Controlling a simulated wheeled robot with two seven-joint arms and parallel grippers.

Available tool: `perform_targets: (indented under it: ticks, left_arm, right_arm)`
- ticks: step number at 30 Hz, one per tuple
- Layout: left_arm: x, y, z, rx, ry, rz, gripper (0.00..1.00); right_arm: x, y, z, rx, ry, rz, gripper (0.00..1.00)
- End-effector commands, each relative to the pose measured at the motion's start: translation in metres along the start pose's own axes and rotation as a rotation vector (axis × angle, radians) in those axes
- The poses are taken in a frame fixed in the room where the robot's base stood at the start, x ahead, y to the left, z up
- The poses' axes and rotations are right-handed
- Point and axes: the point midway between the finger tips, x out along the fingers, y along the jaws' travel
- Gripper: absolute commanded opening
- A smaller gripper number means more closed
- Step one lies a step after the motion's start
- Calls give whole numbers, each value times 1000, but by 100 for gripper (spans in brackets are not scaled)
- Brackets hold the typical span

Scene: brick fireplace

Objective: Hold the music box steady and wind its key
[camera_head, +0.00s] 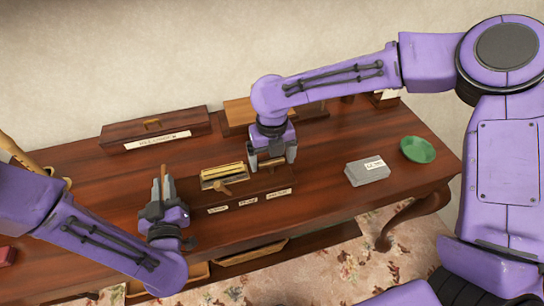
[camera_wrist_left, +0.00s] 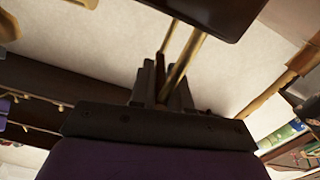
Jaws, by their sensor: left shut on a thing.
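The music box (camera_head: 235,201) is a brown wooden box on the table, with a brass mechanism (camera_head: 224,170) in its top and white labels along its front. A small brass key-like piece (camera_head: 223,188) shows at the mechanism's front edge. My left gripper (camera_head: 163,186) is left of the box, apart from it in the head view. It is shut on a slim brass-coloured rod (camera_wrist_left: 181,70), which rises from the fingers in the left wrist view. My right gripper (camera_head: 273,157) points down at the box's right part. Its fingers are spread; whether they press on the box is unclear.
A long wooden box (camera_head: 157,131) with a label stands at the back left. A grey labelled block (camera_head: 367,172) and a green dish (camera_head: 418,149) are on the right. The table (camera_head: 330,200) is clear between the music box and the grey block.

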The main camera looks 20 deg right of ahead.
Motion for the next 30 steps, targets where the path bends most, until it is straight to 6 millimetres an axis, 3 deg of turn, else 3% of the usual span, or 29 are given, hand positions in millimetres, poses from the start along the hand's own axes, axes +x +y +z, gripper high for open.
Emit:
perform_targets:
  ticks: [1,3,4,17,30]
  left_arm:
    - [0,0,0,-2,1,0,0]
    - [0,0,0,-2,1,0,0]
    - [0,0,0,-2,1,0,0]
    - [0,0,0,-2,1,-2,0]
    - [0,-1,0,-2,1,-3,0]
  right_arm:
    - [0,0,0,0,0,0,74]
    - [0,0,0,0,0,0,51]
    - [0,0,0,0,0,0,46]
    - [-1,0,0,75,-1,-3,46]
    - [-1,-1,1,441,-3,-4,46]
